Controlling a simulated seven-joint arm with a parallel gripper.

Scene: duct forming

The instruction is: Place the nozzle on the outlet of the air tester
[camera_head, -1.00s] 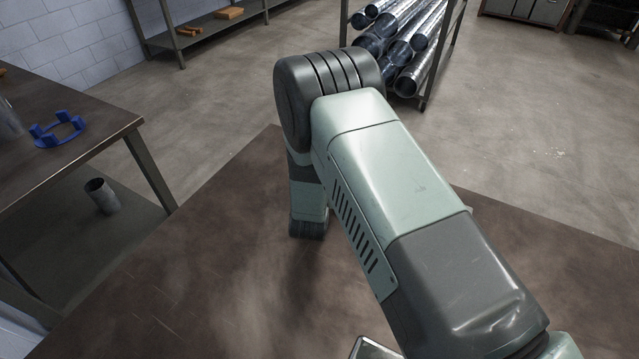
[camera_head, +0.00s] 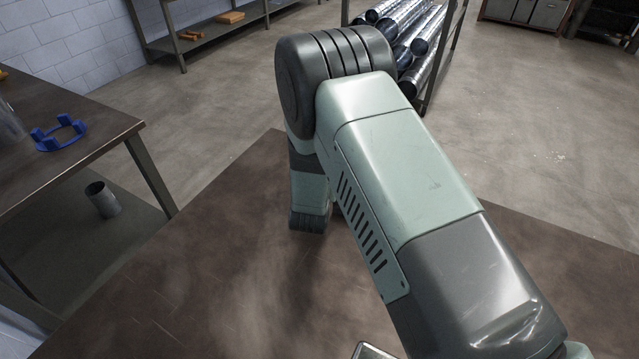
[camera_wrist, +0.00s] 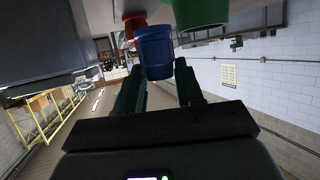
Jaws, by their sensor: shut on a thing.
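In the wrist view my gripper (camera_wrist: 158,67) has its two dark fingers on either side of a blue cup-shaped piece (camera_wrist: 155,48), likely the nozzle, and is shut on it. A red piece (camera_wrist: 134,22) and a larger green piece (camera_wrist: 203,12) show just beyond it, at the top of the view. I cannot tell whether the blue piece touches them. A large dark grey box-like body (camera_wrist: 40,45) fills the upper left of the wrist view; I cannot tell whether it is the air tester. In the head view my gripper is out of sight and no outlet can be made out.
A side table (camera_head: 95,125) at left carries a blue ring-shaped fixture (camera_head: 58,133). A metal tube (camera_head: 102,198) stands on its lower shelf. A rack of shiny ducts (camera_head: 418,40) stands behind my arm. The brown tabletop (camera_head: 200,265) is clear left of my arm.

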